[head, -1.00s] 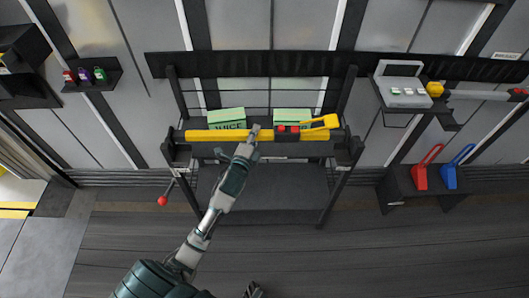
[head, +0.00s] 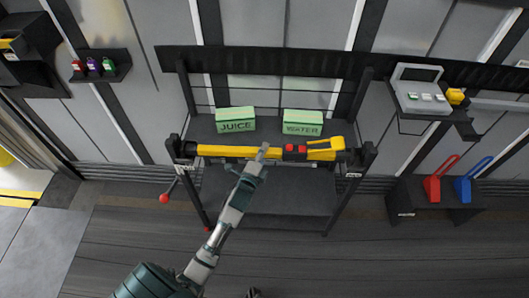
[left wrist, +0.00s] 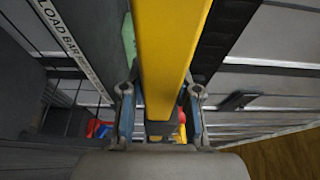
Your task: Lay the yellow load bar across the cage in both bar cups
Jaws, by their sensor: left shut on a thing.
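The yellow load bar (head: 225,151) lies sideways across the front of the cage (head: 194,185), with a red and black part and a yellow handle (head: 325,150) toward its right end. My left gripper (head: 264,152) is shut on the bar near its middle. In the left wrist view the bar (left wrist: 169,50) runs between the two fingers (left wrist: 160,105). The bar's ends are close to the left bar cup (head: 184,151) and the right bar cup (head: 353,157). I cannot tell whether either end rests in its cup.
A green juice box (head: 236,120) and a green water box (head: 303,123) stand in the cage behind the bar. A red-knobbed lever (head: 164,198) sticks out at lower left. Red (head: 433,188) and blue (head: 465,188) handled things stand on a right stand. The floor in front is clear.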

